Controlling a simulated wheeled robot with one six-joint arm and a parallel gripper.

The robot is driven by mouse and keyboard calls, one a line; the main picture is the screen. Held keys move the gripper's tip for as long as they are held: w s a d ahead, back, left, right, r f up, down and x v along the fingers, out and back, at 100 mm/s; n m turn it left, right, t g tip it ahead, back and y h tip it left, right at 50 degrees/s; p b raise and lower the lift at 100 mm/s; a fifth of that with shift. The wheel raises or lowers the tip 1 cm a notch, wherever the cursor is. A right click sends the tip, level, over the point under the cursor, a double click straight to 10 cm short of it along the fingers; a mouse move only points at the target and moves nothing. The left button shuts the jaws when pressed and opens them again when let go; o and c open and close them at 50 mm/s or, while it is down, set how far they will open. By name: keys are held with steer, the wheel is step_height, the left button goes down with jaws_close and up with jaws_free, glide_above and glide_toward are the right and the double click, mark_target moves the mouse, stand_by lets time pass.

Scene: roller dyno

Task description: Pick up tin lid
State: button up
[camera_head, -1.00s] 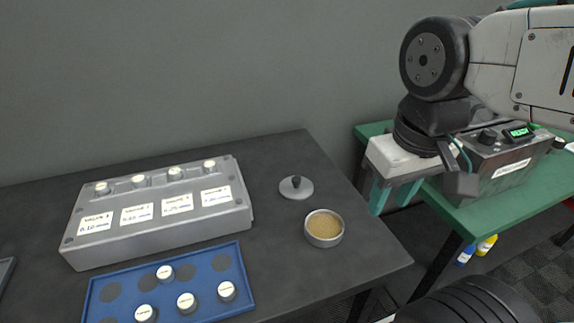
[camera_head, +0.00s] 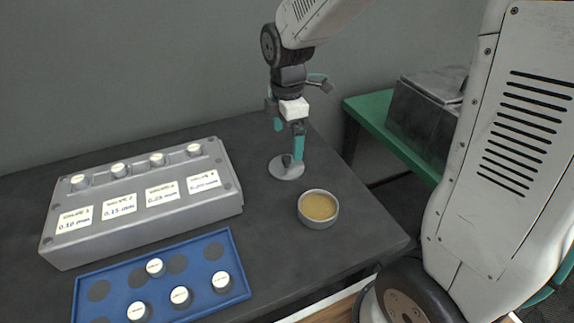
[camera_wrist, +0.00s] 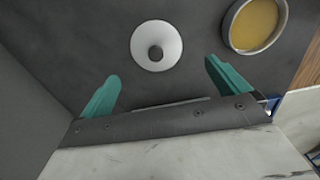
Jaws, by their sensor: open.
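The tin lid (camera_head: 286,171) is a round grey disc with a dark knob, lying flat on the dark table. In the wrist view the lid (camera_wrist: 144,47) lies just beyond the fingertips and between their lines. My gripper (camera_head: 288,142) points down over the lid in the head view, and one teal finger partly overlaps it there. In the wrist view my gripper (camera_wrist: 162,68) is open, its two teal fingers apart with nothing between them. The gap between fingertips and lid is hard to judge.
An open round tin (camera_head: 318,209) of tan contents stands near the lid, also in the wrist view (camera_wrist: 231,34). A grey valve box (camera_head: 140,218) and a blue tray (camera_head: 238,287) with several white-topped pieces are at left. A green table (camera_head: 368,113) stands at right.

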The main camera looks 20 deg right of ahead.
mark_target(287, 157)
steer(key=shift+w+f, duration=0.15)
steer(key=shift+f, duration=0.35)
steer(key=f, duration=0.7)
steer(key=shift+w+d+f, duration=0.1)
steer(key=shift+w, duration=0.1)
steer(key=c, duration=0.8)
